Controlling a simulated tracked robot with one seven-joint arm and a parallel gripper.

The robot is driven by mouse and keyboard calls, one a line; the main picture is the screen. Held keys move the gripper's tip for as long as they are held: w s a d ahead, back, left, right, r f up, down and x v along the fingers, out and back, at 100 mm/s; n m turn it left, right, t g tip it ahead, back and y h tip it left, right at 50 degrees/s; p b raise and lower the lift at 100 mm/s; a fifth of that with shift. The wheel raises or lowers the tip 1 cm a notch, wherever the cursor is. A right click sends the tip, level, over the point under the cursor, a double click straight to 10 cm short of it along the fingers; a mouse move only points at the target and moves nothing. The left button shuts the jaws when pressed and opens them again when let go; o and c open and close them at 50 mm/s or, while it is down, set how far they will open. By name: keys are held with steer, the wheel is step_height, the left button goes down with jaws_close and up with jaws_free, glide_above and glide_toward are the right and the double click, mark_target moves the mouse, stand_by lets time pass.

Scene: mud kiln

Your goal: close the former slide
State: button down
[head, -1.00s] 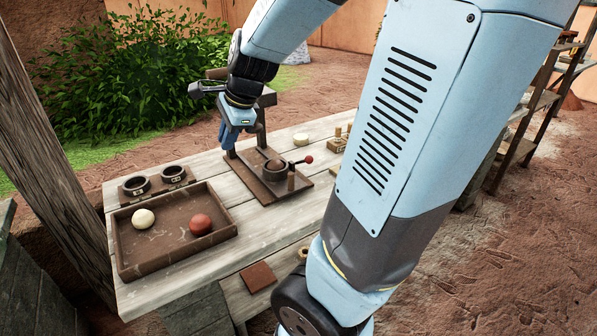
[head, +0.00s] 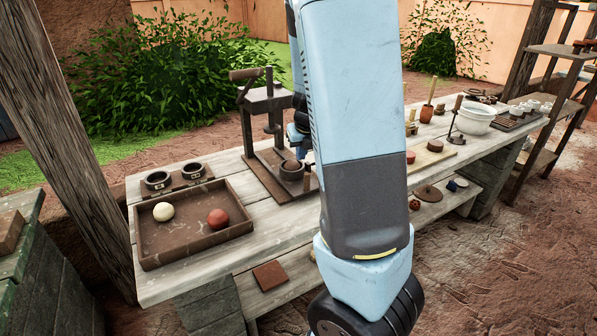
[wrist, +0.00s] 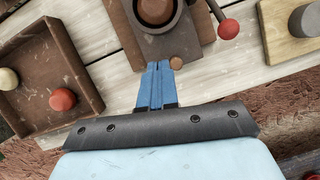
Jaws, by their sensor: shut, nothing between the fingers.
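The former (head: 266,100) is a dark wooden press frame on a base board, standing on the bench in the head view. Its slide (wrist: 150,48) is a brown plate that sticks out toward the front. A round cup (head: 291,170) sits on the slide and holds a brown lump (wrist: 157,10). A small round brown peg (wrist: 176,63) is at the slide's front edge. My gripper (wrist: 158,66) is shut and empty, its blue fingertips at that front edge, just left of the peg. I cannot tell whether they touch. In the head view my arm hides the fingertips.
A lever with a red knob (wrist: 229,28) sticks out right of the cup. A brown tray (head: 190,249) with a cream ball (head: 163,211) and a red ball (head: 218,218) lies at left. Two dark cups (head: 158,180) stand behind it. Boards and a white bowl (head: 475,116) are at right.

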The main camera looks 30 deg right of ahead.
glide_above(297, 185)
steer(key=shift+s+f, duration=0.1)
steer(key=shift+f, duration=4.2)
steer(key=w, duration=1.2)
steer(key=shift+a, duration=0.15)
